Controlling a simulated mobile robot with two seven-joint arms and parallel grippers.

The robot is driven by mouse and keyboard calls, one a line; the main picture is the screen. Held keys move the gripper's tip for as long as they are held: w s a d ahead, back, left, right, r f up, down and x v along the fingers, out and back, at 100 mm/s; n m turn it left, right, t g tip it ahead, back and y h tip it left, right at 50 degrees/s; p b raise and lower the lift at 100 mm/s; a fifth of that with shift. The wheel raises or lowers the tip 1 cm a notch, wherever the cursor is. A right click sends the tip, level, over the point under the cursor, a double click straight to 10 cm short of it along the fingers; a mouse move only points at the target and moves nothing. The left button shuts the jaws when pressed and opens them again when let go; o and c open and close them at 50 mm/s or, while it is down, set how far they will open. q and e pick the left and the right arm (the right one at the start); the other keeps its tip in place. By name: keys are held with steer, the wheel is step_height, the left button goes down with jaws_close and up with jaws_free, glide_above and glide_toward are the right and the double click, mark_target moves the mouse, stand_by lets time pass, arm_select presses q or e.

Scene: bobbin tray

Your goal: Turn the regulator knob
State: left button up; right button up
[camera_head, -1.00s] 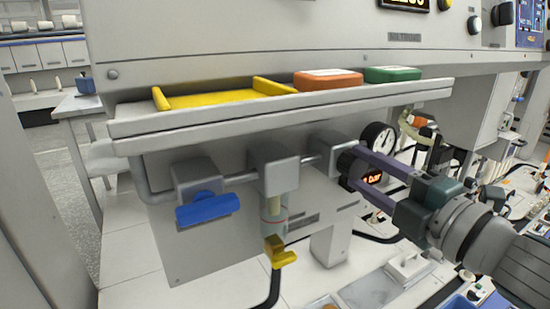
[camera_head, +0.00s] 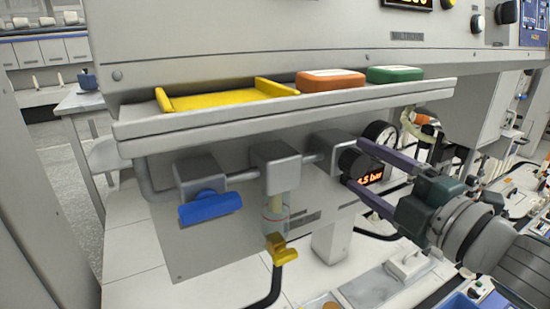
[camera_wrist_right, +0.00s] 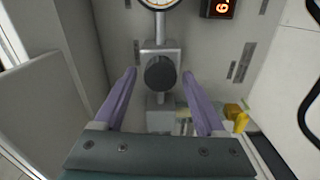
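The regulator knob (camera_head: 353,162) is a round dark knob on the regulator block at the right end of the grey pipe. It also shows in the right wrist view (camera_wrist_right: 160,73), facing the camera between the fingers. My right gripper (camera_head: 355,163) is open, with its purple fingers on either side of the knob. In the wrist view a gap shows between the knob and each finger of this gripper (camera_wrist_right: 159,74). My left gripper is not in view.
A round gauge (camera_head: 380,134) sits just behind the upper finger. A shelf (camera_head: 300,111) with a yellow tray (camera_head: 160,100), an orange box (camera_head: 330,80) and a green box (camera_head: 394,74) hangs above. A blue valve handle (camera_head: 210,207) and a yellow lever (camera_head: 281,250) are to the left.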

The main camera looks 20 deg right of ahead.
steer(key=shift+o, duration=0.4)
steer(key=shift+s, duration=0.1)
steer(key=shift+s+f, duration=0.1)
steer(key=shift+s, duration=0.2)
steer(key=s, duration=0.9)
steer(key=shift+d, duration=0.4)
